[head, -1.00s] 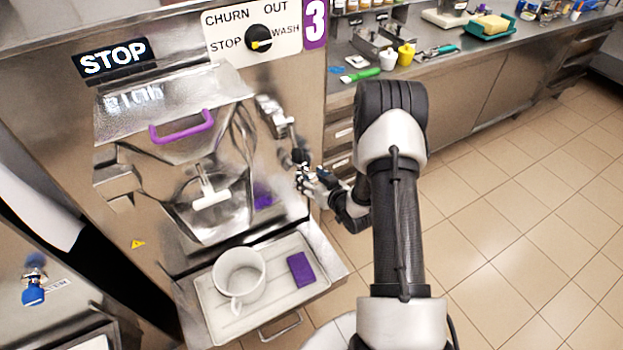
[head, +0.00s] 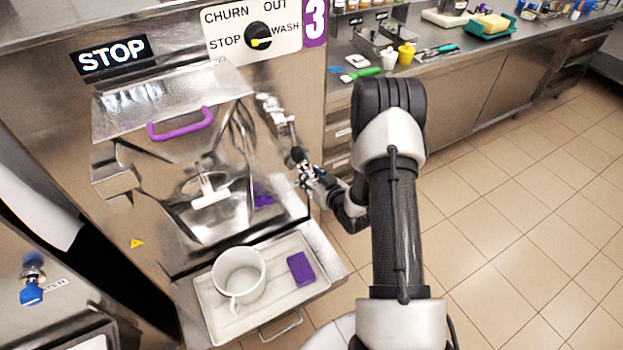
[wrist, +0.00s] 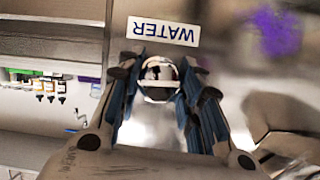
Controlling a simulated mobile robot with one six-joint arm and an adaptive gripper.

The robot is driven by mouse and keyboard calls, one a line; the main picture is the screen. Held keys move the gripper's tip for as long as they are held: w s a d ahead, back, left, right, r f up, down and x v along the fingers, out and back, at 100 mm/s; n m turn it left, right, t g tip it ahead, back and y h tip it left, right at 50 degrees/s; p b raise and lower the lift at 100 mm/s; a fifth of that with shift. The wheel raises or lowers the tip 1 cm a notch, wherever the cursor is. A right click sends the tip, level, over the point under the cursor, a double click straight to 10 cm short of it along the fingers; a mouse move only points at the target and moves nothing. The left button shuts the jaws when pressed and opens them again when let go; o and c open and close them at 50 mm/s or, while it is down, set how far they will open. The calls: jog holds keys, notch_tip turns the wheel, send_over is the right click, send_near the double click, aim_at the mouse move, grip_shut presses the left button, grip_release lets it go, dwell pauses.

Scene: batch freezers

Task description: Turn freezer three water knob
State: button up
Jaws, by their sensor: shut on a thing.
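Freezer three is the steel machine marked with a purple 3 (head: 314,22). In the wrist view, a label reading WATER (wrist: 163,32) appears upside down on its steel face. Just below the label in that view is the water knob (wrist: 158,72), partly hidden between the fingers of my gripper (wrist: 157,85). The fingers stand on both sides of the knob and are shut on it. In the head view my gripper (head: 310,177) is small, at the right side of the freezer's front; the knob cannot be made out clearly there.
A selector dial (head: 258,36) and a STOP display (head: 112,55) are above. A tray (head: 215,318) with a white jug (head: 238,275) and a purple block (head: 301,268) sits below. A counter (head: 450,62) with tools is at right. Tiled floor (head: 530,210) is clear.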

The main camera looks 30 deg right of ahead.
jog(key=n+h+b, duration=0.2)
jog(key=n+b, duration=0.1)
jog(key=shift+a+f+b, duration=0.1)
jog(key=shift+b, duration=0.25)
jog(key=n+t+h, duration=0.1)
jog(key=n+h, duration=0.1)
jog(key=n, duration=0.2)
jog(key=shift+n+h, duration=0.4)
jog(key=shift+t, duration=0.3)
jog(key=o, duration=1.1)
jog(key=shift+c, duration=0.2)
jog(key=v, duration=1.2)
